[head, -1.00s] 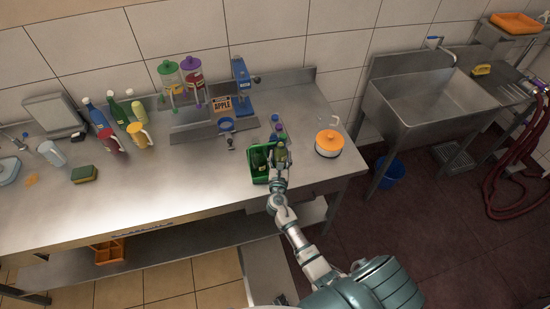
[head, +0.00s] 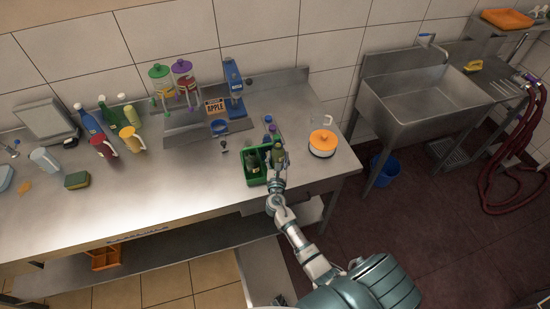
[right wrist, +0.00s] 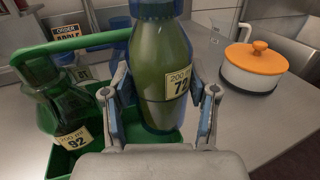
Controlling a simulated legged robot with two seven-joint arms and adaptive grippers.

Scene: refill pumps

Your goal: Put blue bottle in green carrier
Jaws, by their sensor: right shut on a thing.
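The green carrier (head: 256,180) stands near the right end of the steel counter, with its handle (right wrist: 75,44) over it in the right wrist view. My right gripper (head: 278,162) is at the carrier's right side. It is shut on an upright bottle (right wrist: 163,75) with a green body, bluish edges, blue at its top and a 200 ml label. Green carrier wall shows beside and below this bottle; its base is hidden, so I cannot tell whether it rests on the carrier floor. A green bottle labelled 92 (right wrist: 62,105) stands in the carrier's left part. My left gripper is not in view.
Purple- and blue-topped items (head: 268,120) stand just behind the carrier. A white pot with an orange lid (head: 322,143) is to its right. Dispensers (head: 183,80) and a blue device (head: 234,85) stand at the back. The counter's front middle is clear.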

